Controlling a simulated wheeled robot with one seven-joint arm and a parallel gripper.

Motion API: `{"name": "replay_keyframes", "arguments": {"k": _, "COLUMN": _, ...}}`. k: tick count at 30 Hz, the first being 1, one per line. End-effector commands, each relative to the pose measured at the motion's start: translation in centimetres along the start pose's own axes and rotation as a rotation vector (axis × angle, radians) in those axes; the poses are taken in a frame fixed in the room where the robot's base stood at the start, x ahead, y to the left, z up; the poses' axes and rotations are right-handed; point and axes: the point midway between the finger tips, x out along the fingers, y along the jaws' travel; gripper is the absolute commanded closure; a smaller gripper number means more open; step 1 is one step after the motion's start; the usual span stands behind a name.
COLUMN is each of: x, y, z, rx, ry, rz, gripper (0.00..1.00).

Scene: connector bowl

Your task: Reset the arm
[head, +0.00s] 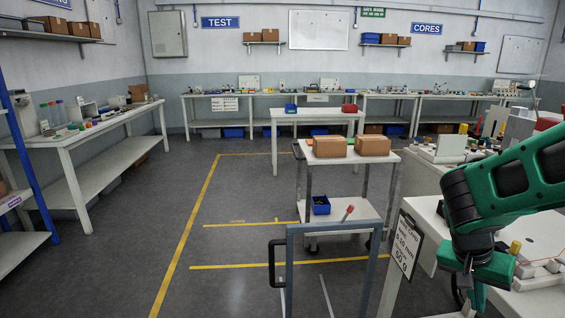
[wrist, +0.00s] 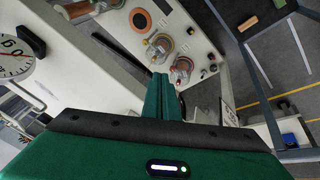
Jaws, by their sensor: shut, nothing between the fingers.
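My green arm reaches in from the right of the head view, bent downward. My gripper (head: 474,296) hangs low beside the right-hand bench, partly cut off by the bottom edge. In the wrist view my gripper (wrist: 160,78) is shut, its green fingers together with nothing between them. Below the fingers' line of sight is a white panel or bench top (wrist: 190,30) with round brass and red fittings (wrist: 181,68). The fingertips appear near these fittings; I cannot tell whether they touch.
A trolley with two cardboard boxes (head: 330,147) stands ahead, with a blue bin (head: 321,205) on its lower shelf. A grey frame with a black handle (head: 277,263) is close in front. A hanging sign (head: 406,245) is left of my gripper. Open floor (head: 130,225) lies to the left.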

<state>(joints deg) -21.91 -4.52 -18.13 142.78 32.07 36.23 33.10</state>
Motion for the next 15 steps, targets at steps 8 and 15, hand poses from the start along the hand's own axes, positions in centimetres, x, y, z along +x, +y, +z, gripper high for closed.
{"name": "replay_keyframes", "arguments": {"k": 8, "x": -2.0, "y": 6.4, "z": 3.8, "rx": -0.109, "ry": -0.202, "rz": -0.127, "gripper": 1.0}}
{"name": "replay_keyframes", "arguments": {"k": 15, "x": -4.5, "y": 10.1, "z": 7.5, "rx": -0.233, "ry": -0.284, "rz": -0.248, "gripper": 1.0}}
